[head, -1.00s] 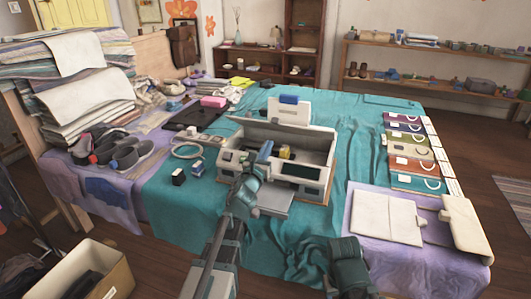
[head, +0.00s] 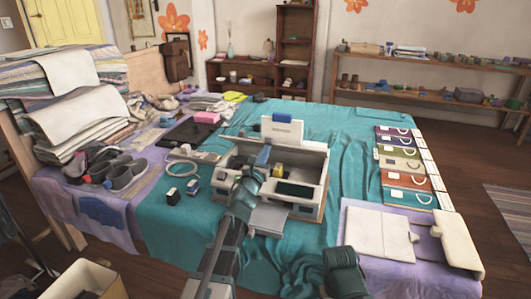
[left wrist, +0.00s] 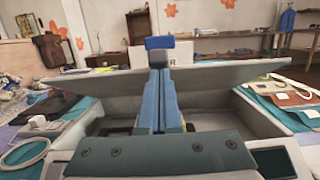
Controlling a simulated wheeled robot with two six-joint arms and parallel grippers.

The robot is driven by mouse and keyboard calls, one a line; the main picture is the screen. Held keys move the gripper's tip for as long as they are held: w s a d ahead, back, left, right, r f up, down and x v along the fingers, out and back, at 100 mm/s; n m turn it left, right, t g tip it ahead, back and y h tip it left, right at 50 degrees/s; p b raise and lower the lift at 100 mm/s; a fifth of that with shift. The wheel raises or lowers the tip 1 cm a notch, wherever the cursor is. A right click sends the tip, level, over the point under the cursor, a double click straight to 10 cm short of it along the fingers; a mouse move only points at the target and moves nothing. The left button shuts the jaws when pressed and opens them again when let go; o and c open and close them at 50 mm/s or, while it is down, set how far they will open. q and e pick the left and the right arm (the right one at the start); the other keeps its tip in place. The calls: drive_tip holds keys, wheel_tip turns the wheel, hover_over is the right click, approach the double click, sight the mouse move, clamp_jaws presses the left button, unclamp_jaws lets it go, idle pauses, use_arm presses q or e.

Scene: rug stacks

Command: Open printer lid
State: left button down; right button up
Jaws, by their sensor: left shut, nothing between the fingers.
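The printer (head: 308,206) is a grey-white box on the teal cloth, and its inside shows from above. A light grey panel that looks like its lid (head: 308,151) stands raised along the back; in the left wrist view the panel (left wrist: 225,75) spans behind my fingers. A white upright sheet or tray with a blue piece (head: 283,130) rises behind it. My left gripper (head: 262,156) is shut and empty, reaching over the printer's front left into the open space. Its blue fingers also show in the left wrist view (left wrist: 160,75); whether they touch the panel I cannot tell.
A coiled white cable (head: 182,169) and small dark boxes (head: 173,197) lie left of the printer. Shoes (head: 118,172) and rug stacks (head: 75,105) stand farther left. Coloured folders (head: 400,165) lie at the right. Teal cloth between printer and folders is clear.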

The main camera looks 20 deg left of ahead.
use_arm(q)
drive_tip(key=shift+r, duration=0.15)
drive_tip(key=shift+w+r+p, duration=0.4)
drive_tip(key=shift+r+p, duration=0.25)
drive_tip(key=shift+p, duration=0.1)
drive_tip(key=w+r+p, duration=0.3)
drive_tip(key=r+p, duration=0.1)
drive_tip(key=shift+w+r+p, duration=0.4)
drive_tip(key=w+r+p, duration=0.4)
drive_tip(key=w, duration=0.3)
drive_tip(key=shift+d, duration=0.2)
